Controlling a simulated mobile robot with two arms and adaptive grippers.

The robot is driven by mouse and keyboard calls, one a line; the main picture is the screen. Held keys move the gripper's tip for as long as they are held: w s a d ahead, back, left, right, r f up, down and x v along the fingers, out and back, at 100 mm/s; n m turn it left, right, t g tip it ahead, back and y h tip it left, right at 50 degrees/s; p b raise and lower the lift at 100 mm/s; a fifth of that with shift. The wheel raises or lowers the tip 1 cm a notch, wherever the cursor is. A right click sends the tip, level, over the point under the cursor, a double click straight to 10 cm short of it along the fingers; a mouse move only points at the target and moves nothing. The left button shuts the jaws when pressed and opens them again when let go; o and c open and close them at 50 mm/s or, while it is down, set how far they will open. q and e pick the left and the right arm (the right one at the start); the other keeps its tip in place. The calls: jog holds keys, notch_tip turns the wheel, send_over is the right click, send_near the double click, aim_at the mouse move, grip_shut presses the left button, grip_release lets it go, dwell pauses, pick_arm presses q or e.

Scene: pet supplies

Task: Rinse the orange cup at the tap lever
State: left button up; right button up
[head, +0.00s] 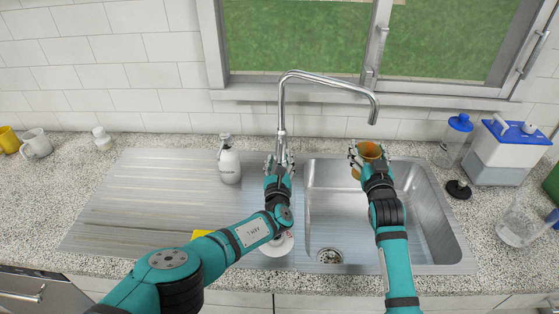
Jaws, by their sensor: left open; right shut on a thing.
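The orange cup (370,150) is in my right gripper (366,152), which is shut on it over the back of the steel sink (430,205). The cup is just below the spout end of the chrome tap (330,80), apart from it. I see no water coming from the spout. My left gripper (279,163) is open at the foot of the tap, left of the basin. The tap lever cannot be made out behind its fingers, and I cannot tell whether they touch it.
A white soap bottle (230,165) stands on the drainboard (140,195), left of my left gripper. A white round item (283,246) and a yellow item (202,234) are partly behind my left arm. A blue-lidded jar (453,140) and a white-blue container (505,150) stand right of the sink.

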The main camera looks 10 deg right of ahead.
pick_arm(q)
jog(key=shift+w, duration=0.1)
grip_shut()
dwell(0.3)
